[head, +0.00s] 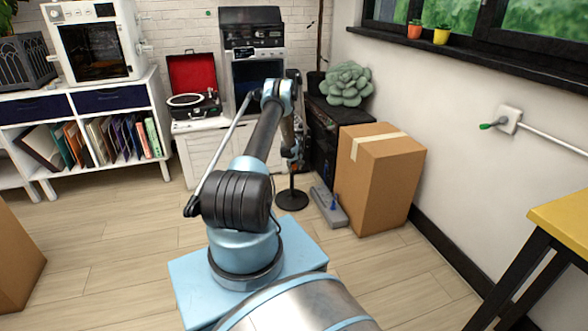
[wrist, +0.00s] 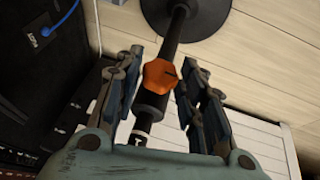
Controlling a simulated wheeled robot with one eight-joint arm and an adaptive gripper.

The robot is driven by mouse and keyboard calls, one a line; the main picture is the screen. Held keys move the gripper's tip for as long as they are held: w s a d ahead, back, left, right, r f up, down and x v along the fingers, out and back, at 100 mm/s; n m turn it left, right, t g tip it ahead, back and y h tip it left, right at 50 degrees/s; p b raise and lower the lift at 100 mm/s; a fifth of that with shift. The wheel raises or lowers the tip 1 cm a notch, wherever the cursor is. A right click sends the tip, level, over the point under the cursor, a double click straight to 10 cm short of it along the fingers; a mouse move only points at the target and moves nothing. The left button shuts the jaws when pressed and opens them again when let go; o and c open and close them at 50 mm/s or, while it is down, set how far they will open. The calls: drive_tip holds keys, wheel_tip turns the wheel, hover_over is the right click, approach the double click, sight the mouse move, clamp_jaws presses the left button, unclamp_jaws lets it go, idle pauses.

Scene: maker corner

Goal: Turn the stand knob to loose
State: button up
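The stand is a black pole (wrist: 176,32) on a round black base; the base (head: 292,199) shows on the floor past my arm in the head view. An orange knob (wrist: 160,76) sits on the pole in the wrist view, with a small dark mark on its right side. My gripper (wrist: 160,66) is open, with one finger on each side of the knob. Narrow gaps seem to show between fingers and knob; contact is hard to judge. In the head view my gripper (head: 293,150) is small beside the pole, and the knob is not clear.
A cardboard box (head: 380,178) and a grey pedal-like device (head: 328,206) stand right of the base. A black cabinet (wrist: 45,80) is close on the left in the wrist view. A white cabinet (head: 207,155) with a record player (head: 193,98) stands behind.

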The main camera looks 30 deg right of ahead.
drive_tip(key=c, duration=0.4)
drive_tip(key=shift+w+a+f+n+h, duration=0.1)
drive_tip(key=shift+a+n+h, duration=0.05)
drive_tip(key=shift+h, duration=0.45)
drive_tip(key=shift+w+a+n+h, duration=0.1)
drive_tip(key=shift+a+n+h, duration=0.05)
drive_tip(key=shift+h, duration=0.45)
drive_tip(key=shift+a+f+n+g+h, duration=0.15)
drive_tip(key=shift+g+h, duration=0.1)
drive_tip(key=shift+h, duration=0.5)
drive_tip(key=shift+a+r+n+g+h, duration=0.15)
drive_tip(key=shift+g+h, duration=0.1)
drive_tip(key=shift+h, duration=0.5)
drive_tip(key=shift+d+f, duration=0.1)
drive_tip(key=o, duration=1)
drive_tip(key=shift+o, duration=0.2)
